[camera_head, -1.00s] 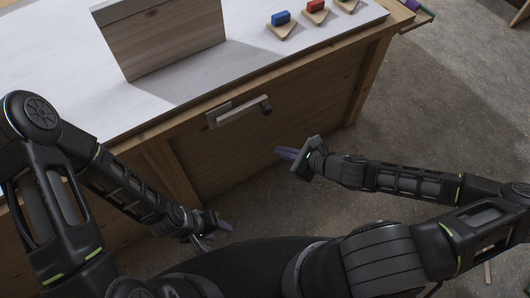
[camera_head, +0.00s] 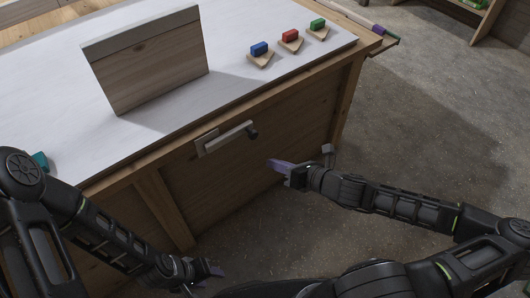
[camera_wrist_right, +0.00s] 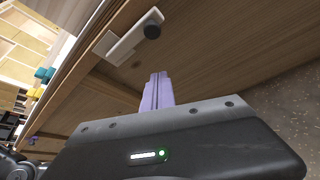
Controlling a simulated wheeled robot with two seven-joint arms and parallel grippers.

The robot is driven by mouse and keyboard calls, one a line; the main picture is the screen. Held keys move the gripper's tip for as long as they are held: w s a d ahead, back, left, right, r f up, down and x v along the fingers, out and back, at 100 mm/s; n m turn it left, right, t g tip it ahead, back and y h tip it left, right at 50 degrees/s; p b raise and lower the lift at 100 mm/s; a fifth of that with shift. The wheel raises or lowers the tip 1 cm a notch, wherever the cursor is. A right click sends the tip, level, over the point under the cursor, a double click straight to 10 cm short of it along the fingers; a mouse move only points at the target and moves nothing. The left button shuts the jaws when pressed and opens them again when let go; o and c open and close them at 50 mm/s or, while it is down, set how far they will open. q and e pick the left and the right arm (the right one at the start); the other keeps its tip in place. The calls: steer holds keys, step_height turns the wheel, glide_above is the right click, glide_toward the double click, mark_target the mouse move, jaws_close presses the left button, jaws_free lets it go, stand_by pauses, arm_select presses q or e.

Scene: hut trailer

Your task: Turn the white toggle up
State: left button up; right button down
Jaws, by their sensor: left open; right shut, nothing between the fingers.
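A pale lever on a plate (camera_head: 207,142), which looks like the white toggle, is fixed to the wooden front of the workbench. Its bar (camera_head: 232,134) points right and slightly up, ending in a dark knob (camera_head: 252,133). In the right wrist view the bar (camera_wrist_right: 127,41) and dark knob (camera_wrist_right: 152,31) are beyond the fingertips. My right gripper (camera_head: 272,164) is shut and empty, below and right of the knob, apart from it. Its purple fingers (camera_wrist_right: 158,90) are together in the wrist view. My left gripper (camera_head: 214,271) is open and low, near the bottom edge, partly hidden by its arm.
The white bench top (camera_head: 165,125) carries an upright wooden panel (camera_head: 150,65). Blue (camera_head: 260,48), red (camera_head: 290,36) and green (camera_head: 318,25) blocks sit on wooden pieces at its right. A teal object (camera_head: 40,160) is at left. Floor (camera_head: 440,120) is clear at right.

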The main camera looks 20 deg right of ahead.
steer(key=b+x, duration=0.2)
steer(key=x, duration=0.8)
arm_select(q)
steer(key=shift+f+p, duration=0.45)
steer(key=shift+f, duration=0.1)
arm_select(e)
steer(key=shift+w+d+r, duration=0.15)
steer(key=shift+d+r, duration=0.1)
steer(key=shift+r, duration=0.35)
steer(key=shift+w+d+r, duration=0.1)
steer(key=shift+d+r, duration=0.2)
steer(key=shift+r, duration=0.35)
steer(key=shift+w+d+r, duration=0.15)
steer(key=shift+d+r, duration=0.1)
steer(key=shift+r, duration=0.35)
